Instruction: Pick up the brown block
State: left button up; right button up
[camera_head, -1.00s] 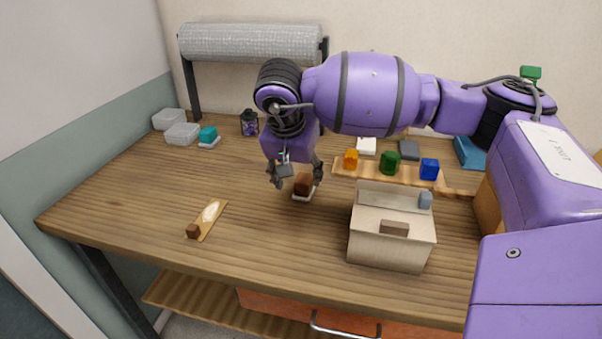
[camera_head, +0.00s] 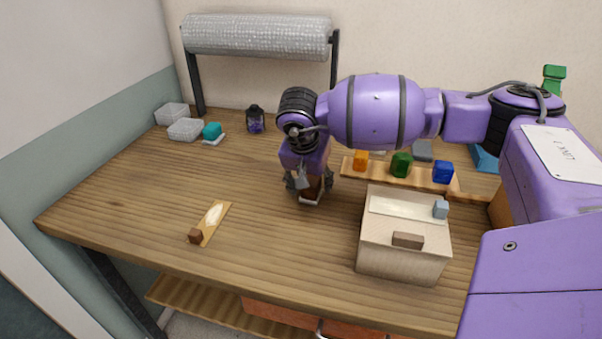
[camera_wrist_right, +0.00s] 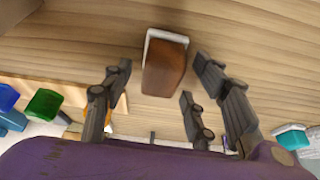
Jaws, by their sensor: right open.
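A brown block (camera_head: 313,187) with a white base stands on the wooden table, partly hidden by my right gripper in the head view. In the right wrist view the block (camera_wrist_right: 165,68) lies between and slightly beyond the fingertips of my right gripper (camera_wrist_right: 158,78). The fingers are apart, with gaps on both sides of the block. In the head view my right gripper (camera_head: 311,186) reaches down around the block, low over the table. My left gripper is not in view.
Orange (camera_head: 361,160), green (camera_head: 401,164) and blue (camera_head: 443,172) blocks stand on a wooden strip behind right. A pale box (camera_head: 400,262) with a brown piece (camera_head: 407,240) stands at right. A small dark brown cube (camera_head: 195,236) sits on a thin board (camera_head: 219,221) at front left.

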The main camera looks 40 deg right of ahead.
jog(key=shift+f, duration=0.1)
grip_shut()
jog(key=shift+r, duration=0.75)
jog(key=s+a+r, duration=0.1)
jog(key=s+r, duration=1)
jog(key=s, duration=0.3)
jog(key=shift+a+r+b, duration=0.25)
jog(key=shift+r+b, duration=0.05)
